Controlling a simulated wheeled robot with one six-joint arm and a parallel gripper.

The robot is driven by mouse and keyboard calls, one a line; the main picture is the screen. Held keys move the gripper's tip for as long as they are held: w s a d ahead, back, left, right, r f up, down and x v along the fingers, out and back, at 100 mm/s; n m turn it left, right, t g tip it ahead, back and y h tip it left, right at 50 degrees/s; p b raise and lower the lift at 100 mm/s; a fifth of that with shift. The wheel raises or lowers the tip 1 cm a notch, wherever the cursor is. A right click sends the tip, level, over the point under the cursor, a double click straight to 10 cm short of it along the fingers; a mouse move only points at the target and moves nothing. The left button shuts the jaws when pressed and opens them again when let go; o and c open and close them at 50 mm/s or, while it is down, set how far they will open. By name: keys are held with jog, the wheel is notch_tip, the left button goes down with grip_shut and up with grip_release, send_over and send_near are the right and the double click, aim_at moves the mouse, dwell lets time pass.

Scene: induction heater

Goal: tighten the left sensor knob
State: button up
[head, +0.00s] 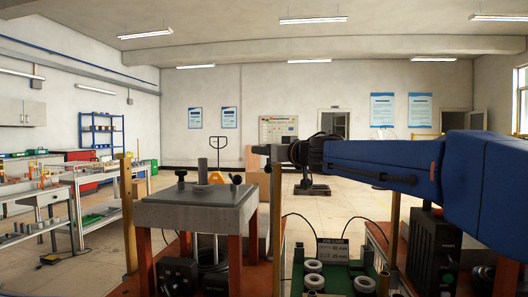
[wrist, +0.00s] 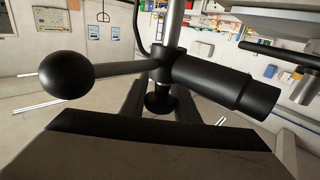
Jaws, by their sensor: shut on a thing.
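In the wrist view, which is upside down, a black knob (wrist: 160,101) sits between two dark grey fingers of my gripper (wrist: 160,108). The gripper is shut on this knob. Beside the knob is a black clamp joint on a grey rod (wrist: 176,20). A bar ending in a black ball (wrist: 67,75) runs left from the joint. A thick black cylinder (wrist: 225,85) points right. In the head view my gripper (head: 262,150) reaches left from my blue arm, right of the heater. The knob cannot be made out there.
A green tray (head: 340,277) with metal rings lies below my arm. Workbenches stand at left. Open floor lies behind.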

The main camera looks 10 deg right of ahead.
dwell(0.4)
jog(key=o, duration=1.1)
jog(key=shift+c, duration=0.2)
jog(key=v, duration=1.7)
jog(key=shift+s, duration=0.25)
